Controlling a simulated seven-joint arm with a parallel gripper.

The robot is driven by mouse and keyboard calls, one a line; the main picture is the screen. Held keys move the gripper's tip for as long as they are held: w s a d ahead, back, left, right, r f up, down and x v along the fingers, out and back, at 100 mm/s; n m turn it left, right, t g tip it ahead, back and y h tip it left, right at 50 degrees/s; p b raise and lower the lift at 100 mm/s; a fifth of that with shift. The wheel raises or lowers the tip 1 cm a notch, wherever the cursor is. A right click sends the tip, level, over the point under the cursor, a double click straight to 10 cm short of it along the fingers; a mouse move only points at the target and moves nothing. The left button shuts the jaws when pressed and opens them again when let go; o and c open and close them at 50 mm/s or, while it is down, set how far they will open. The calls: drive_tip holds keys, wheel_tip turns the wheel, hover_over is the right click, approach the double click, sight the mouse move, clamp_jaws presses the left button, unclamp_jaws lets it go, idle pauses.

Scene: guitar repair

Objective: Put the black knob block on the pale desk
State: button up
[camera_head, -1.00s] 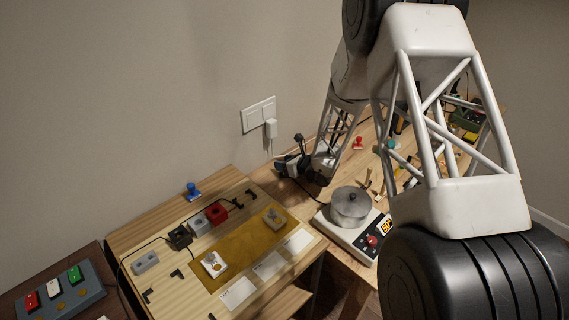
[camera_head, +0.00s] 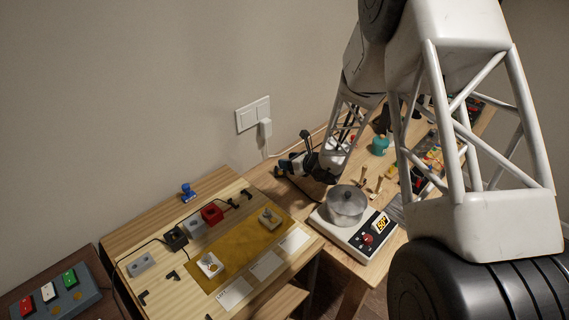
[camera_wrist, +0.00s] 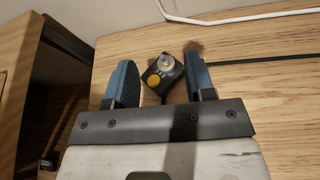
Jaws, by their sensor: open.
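The black knob block (camera_wrist: 164,70), dark with a round metal knob and a yellow dot, lies on a wood-grained tabletop in the wrist view. My gripper (camera_wrist: 158,62) is open, with one blue-and-black finger on each side of the block; I cannot tell whether either touches it. In the head view my gripper (camera_head: 297,164) is low over the brown table, behind the pot, and the block cannot be made out there. The pale desk (camera_head: 232,186) stands to the left, with a mustard mat (camera_head: 240,248) on it.
The pale desk holds a red block (camera_head: 211,214), a dark block (camera_head: 176,238), grey blocks, a blue stamp-like item (camera_head: 187,192) and white cards. A pot (camera_head: 346,204) on a scale (camera_head: 361,242) stands near my gripper. A white cable (camera_wrist: 240,16) crosses the wrist view.

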drive_tip(key=shift+r, duration=2.9)
drive_tip(key=s+d+r+n+g+h, duration=0.1)
drive_tip(key=s+r+n+g, duration=0.2)
drive_tip(key=s+r+n, duration=0.55)
drive_tip(key=s+d+r+n+g, duration=0.1)
drive_tip(key=s+r+n+g, duration=0.2)
drive_tip(key=s+r+n, duration=0.55)
drive_tip(key=s+d+r+n+h, duration=0.2)
drive_tip(key=s+d+n+h, duration=0.1)
drive_tip(key=s, duration=0.7)
drive_tip(key=s+d+r+n+h, duration=0.3)
drive_tip(key=s+d, duration=0.3)
drive_tip(key=s, duration=0.4)
drive_tip(key=s+d+r+n+h, duration=0.2)
drive_tip(key=s+d+n+h, duration=0.1)
drive_tip(key=s, duration=0.7)
drive_tip(key=shift+d+r+n+h, duration=0.3)
drive_tip(key=shift+d+n+h, duration=0.15)
drive_tip(key=shift+d, duration=0.65)
